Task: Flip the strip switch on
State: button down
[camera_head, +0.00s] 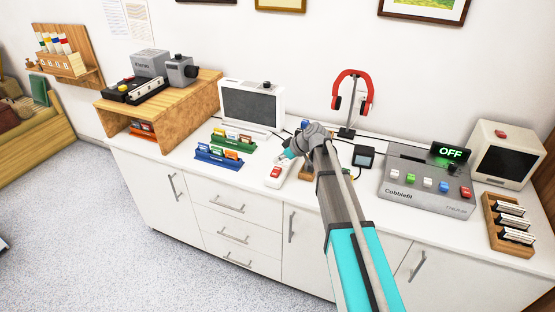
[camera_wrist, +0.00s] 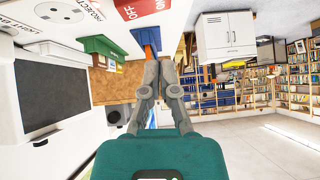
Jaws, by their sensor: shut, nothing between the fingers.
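The white power strip (camera_head: 271,182) lies on the counter, with a red rocker switch (camera_head: 276,172) at its visible end. In the wrist view the strip (camera_wrist: 85,30) is at the upper left, with a round socket and a label that seems to read PROJECTOR. Its red switch (camera_wrist: 140,8) shows the word OFF and is cut by the top edge. My gripper (camera_wrist: 158,65) is shut and empty, its fingers close together. My wrist hides part of the strip.
Green and blue card racks (camera_head: 219,158) stand left of the strip. A headphone stand (camera_head: 350,105), a small black-framed device (camera_head: 363,157) and a grey button console (camera_head: 425,190) reading OFF stand to the right.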

jog(key=s+p+v, duration=0.1)
jog(key=p+v, duration=0.5)
jog(key=v, duration=0.3)
jog(key=shift+s, duration=0.25)
jog(key=shift+a+r, duration=0.15)
jog(key=s+d+f+m+g+h+p, duration=0.1)
jog(key=s+d+m+h, duration=0.3)
jog(key=s, duration=0.8)
jog(key=s+d+f+m+g+h+p, duration=0.1)
jog(key=s+d+f+m+g+h, duration=0.1)
jog(key=s+d+m+h, duration=0.2)
jog(key=s+d+m, duration=0.3)
jog(key=s+m, duration=0.2)
jog(key=s, duration=0.3)
jog(key=shift+h, duration=0.3)
